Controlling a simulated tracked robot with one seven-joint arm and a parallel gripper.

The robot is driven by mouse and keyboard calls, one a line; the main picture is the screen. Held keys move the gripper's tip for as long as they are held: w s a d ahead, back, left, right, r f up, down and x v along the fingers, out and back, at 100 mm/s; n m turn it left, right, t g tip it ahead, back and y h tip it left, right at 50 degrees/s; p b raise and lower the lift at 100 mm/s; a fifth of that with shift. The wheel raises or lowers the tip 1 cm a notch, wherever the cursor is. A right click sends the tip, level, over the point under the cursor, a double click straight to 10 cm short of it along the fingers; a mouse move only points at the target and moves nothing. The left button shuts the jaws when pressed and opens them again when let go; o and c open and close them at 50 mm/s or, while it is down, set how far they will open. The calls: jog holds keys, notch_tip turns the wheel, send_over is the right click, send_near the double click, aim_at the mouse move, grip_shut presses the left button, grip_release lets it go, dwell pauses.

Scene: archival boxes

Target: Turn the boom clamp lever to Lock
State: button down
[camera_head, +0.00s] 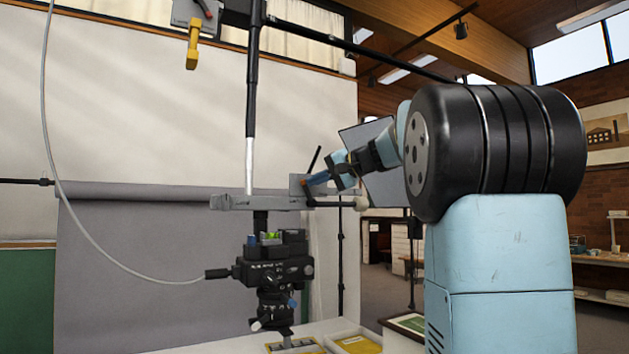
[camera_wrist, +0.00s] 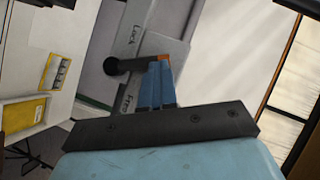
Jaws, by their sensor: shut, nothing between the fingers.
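The boom clamp plate (camera_wrist: 170,47) shows close up in the wrist view, with "Lock" at its upper part and "Free" lower down. The dark lever (camera_wrist: 135,64) has a black round knob (camera_wrist: 111,66) at its left end, which lies between the two words. My gripper (camera_wrist: 160,65) is shut, its blue fingers right at the lever's right end beside a small orange patch. I cannot tell whether they touch the lever. In the head view, my gripper (camera_head: 309,182) reaches the clamp plate (camera_head: 296,184) from the right, and the lever is hard to make out.
A vertical boom pole (camera_head: 250,110) stands left of the clamp. A black camera (camera_head: 273,268) hangs below the bracket, with a pale cable (camera_head: 75,210) looping to it. A white table (camera_head: 225,342) with yellow-edged trays (camera_head: 355,344) lies beneath. A grey backdrop (camera_head: 150,250) is behind.

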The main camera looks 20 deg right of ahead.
jog(key=shift+w+f, duration=0.1)
jog(key=shift+s+d+r+m+y, duration=0.55)
jog(key=shift+s+d+r, duration=0.85)
jog(key=shift+s+d, duration=3.45)
jog(key=x, duration=1.3)
jog(key=shift+d+f, duration=0.15)
jog(key=shift+f, duration=0.2)
jog(key=shift+w, duration=0.2)
